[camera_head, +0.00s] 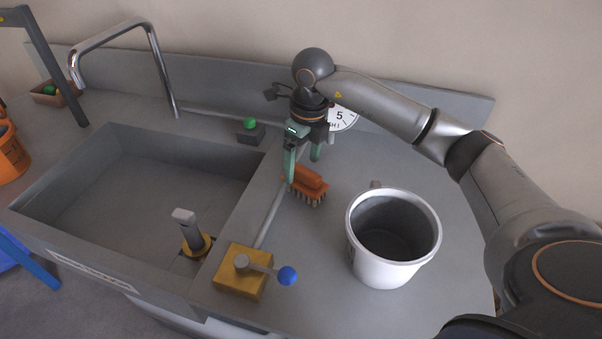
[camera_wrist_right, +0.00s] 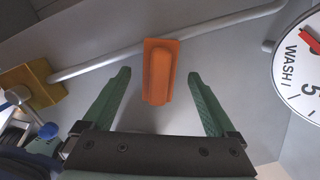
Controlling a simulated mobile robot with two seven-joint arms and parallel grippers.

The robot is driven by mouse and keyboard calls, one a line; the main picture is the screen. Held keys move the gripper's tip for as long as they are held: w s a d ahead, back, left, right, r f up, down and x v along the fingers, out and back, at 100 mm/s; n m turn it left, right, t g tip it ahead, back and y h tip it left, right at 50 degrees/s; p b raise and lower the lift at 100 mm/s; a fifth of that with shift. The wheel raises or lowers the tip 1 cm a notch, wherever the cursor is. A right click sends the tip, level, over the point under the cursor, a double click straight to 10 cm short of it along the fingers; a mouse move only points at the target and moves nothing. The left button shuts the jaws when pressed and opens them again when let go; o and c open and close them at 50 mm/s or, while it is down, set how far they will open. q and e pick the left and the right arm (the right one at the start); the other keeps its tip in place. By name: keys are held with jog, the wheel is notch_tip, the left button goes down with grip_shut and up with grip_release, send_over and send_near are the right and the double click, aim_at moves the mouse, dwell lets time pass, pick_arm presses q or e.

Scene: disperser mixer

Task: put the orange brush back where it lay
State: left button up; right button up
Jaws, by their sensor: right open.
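The orange brush (camera_head: 307,183) lies bristles down on the grey counter, between the sink and the white bucket. It also shows in the right wrist view (camera_wrist_right: 159,71), ahead of the fingertips and between their lines. My right gripper (camera_head: 303,165) is above and just behind the brush, fingers pointing down. In the wrist view its green fingers (camera_wrist_right: 158,76) are spread wide with nothing between them, apart from the brush. My left gripper is not in view.
A white bucket (camera_head: 385,272) stands right of the brush. A yellow valve block (camera_head: 239,285) with a blue-knobbed lever is in front. The sink (camera_head: 140,185) is at left. A wash dial (camera_head: 343,119) stands behind my gripper, and a green button box (camera_head: 250,133) is behind the sink.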

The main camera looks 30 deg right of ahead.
aim_at(305, 171)
jog(key=r, duration=0.6)
jog(key=shift+s+d+r, duration=0.1)
jog(key=shift+s+r, duration=0.25)
jog(key=shift+r, duration=0.05)
jog(key=shift+f, duration=0.1)
